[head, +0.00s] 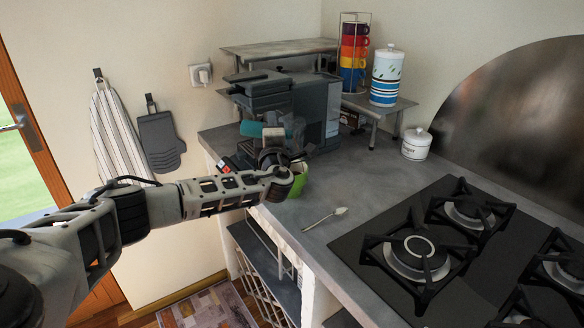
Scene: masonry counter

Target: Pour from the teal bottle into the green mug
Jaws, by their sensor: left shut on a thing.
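The green mug (298,182) stands near the counter's front left edge, partly hidden behind my left wrist. The teal bottle (250,129) shows as a teal piece above the counter, lying tilted well over towards horizontal. My left gripper (272,138) is shut on the bottle, just above and behind the mug. The fingers and wrist hide much of the bottle, so I cannot tell where its mouth is or whether anything flows. My right gripper is not in view.
A dark coffee machine (318,108) stands close behind the left gripper. A spoon (325,218) lies on the counter (370,180), left of the gas hob (400,270). A white sugar jar (416,144) stands at the back. The middle of the counter is clear.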

